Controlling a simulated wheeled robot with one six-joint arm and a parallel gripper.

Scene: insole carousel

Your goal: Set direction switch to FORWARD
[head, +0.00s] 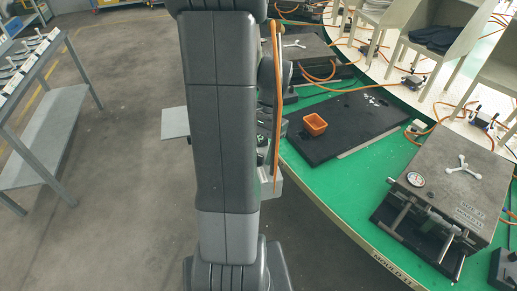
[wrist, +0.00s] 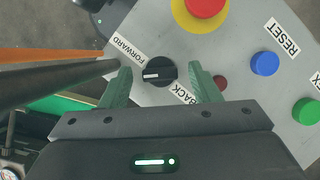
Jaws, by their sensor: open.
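The direction switch (wrist: 168,68) is a round black knob with a white mark on its left half, on a grey control panel (wrist: 225,80). The FORWARD label (wrist: 128,46) is up and left of it. The BACK label (wrist: 184,94) is down and right. The white mark points roughly left, nearer the FORWARD side, but its exact setting is hard to tell. My gripper (wrist: 160,68) is open, its green fingers on either side of the knob, with visible gaps. In the head view my arm hides the gripper and most of the panel.
The panel also bears a red mushroom button (wrist: 205,6) on a yellow ring, a blue button (wrist: 264,63) by the RESET label, a green button (wrist: 306,110) and a small dark red light (wrist: 220,82).

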